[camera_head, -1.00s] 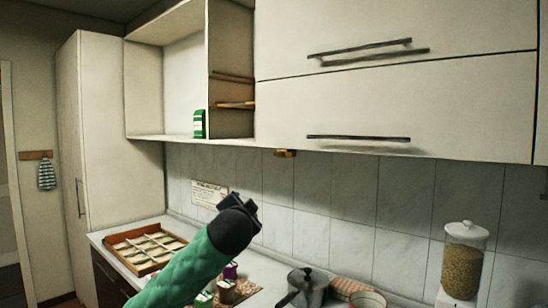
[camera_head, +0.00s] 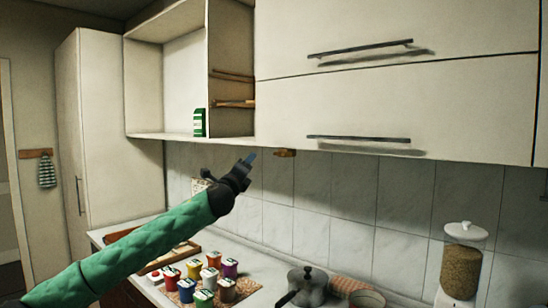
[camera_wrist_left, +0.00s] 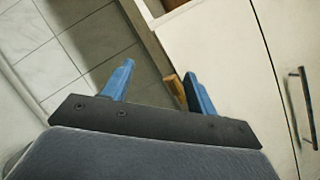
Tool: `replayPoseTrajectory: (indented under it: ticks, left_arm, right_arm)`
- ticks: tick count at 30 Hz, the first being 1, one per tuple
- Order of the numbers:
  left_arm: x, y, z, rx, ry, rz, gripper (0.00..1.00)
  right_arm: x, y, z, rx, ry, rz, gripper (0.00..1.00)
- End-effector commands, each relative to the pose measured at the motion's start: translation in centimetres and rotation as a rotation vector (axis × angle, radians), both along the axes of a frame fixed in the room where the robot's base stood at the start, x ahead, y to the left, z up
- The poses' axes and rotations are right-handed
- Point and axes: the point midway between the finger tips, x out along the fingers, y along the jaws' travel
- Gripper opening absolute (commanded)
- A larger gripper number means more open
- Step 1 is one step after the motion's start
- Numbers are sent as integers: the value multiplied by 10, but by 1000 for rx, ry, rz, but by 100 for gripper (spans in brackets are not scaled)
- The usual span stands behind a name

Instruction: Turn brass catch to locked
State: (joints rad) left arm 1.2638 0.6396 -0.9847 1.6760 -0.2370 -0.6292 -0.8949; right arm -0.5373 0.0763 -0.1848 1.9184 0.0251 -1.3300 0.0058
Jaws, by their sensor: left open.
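The brass catch (camera_head: 284,152) is a small golden-brown piece under the bottom edge of the closed wall cabinet (camera_head: 400,110). My left gripper (camera_head: 250,157) is raised just left of it in the head view, with a gap between them in the picture. In the left wrist view, my left gripper (camera_wrist_left: 158,72) has its two blue fingers apart with nothing held. There the catch (camera_wrist_left: 174,90) shows beside the inner side of the right-hand finger, which partly covers it. I cannot tell whether they touch. My right gripper is out of view.
Several colourful lidded pots (camera_head: 210,260) stand on the counter below my left arm. A grey pot (camera_head: 307,285) and a grain jar (camera_head: 462,265) stand further right. An open shelf with a green box (camera_head: 200,122) is at left. The tiled wall is behind.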

Motion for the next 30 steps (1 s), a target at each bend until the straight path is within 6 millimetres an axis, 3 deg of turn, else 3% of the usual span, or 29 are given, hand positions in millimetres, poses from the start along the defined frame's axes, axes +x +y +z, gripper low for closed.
replayPoseTrajectory:
  ticks: [4,12,20,30]
  left_arm:
    - [11,-12,-5,296,-127,-33,58]
    - [-9,-45,-1,673,-368,-69,58]
    - [-8,-48,1,753,-408,-35,58]
    - [17,-66,16,750,-406,-36,58]
  right_arm:
    - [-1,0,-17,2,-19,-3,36]
    - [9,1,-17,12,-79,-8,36]
    - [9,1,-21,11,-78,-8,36]
    - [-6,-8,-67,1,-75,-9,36]
